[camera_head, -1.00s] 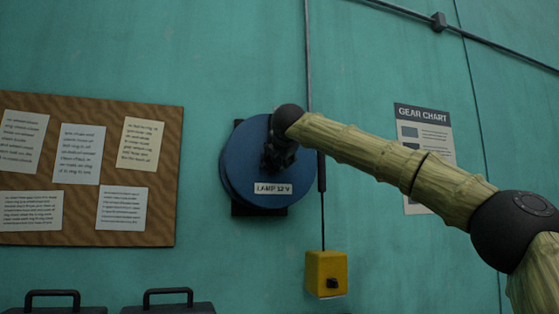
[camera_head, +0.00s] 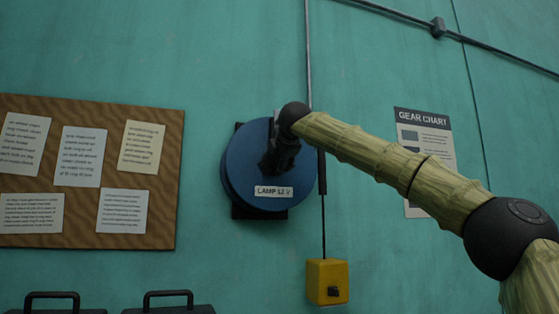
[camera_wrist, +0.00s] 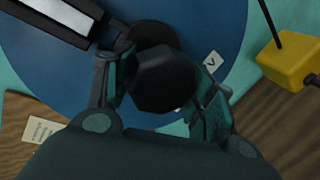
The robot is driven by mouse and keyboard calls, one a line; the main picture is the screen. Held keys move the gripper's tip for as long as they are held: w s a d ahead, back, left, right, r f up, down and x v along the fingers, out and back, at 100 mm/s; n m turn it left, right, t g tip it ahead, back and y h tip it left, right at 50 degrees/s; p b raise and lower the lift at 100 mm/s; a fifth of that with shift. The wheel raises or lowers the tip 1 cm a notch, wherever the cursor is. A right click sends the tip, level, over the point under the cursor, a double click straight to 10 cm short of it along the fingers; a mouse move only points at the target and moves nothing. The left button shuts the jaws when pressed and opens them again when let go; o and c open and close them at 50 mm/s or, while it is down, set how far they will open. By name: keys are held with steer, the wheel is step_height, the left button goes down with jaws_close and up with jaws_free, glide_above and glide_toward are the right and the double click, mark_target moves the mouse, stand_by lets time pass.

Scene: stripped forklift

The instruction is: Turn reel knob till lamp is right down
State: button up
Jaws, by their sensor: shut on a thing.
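The blue reel (camera_head: 245,180) is a round drum on the teal wall with a "LAMP 12 V" label. Its dark, faceted knob (camera_wrist: 165,80) shows in the wrist view. My gripper (camera_wrist: 160,88) is shut on the knob, one finger on each side of it. In the head view my gripper (camera_head: 281,155) is a dark shape in front of the reel, and the knob cannot be made out there. A yellow box (camera_head: 327,281) with a small dark knob, apparently the lamp, hangs on a thin cable below and right of the reel. It also shows in the wrist view (camera_wrist: 290,58).
A brown notice board (camera_head: 90,195) with several papers is left of the reel. A gear chart (camera_head: 423,125) is partly behind my arm. Two dark cases (camera_head: 168,308) with handles stand below. A pipe (camera_head: 308,50) runs up the wall.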

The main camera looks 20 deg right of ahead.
steer(key=o, duration=0.8)
steer(key=shift+c, duration=0.2)
steer(key=v, duration=1.2)
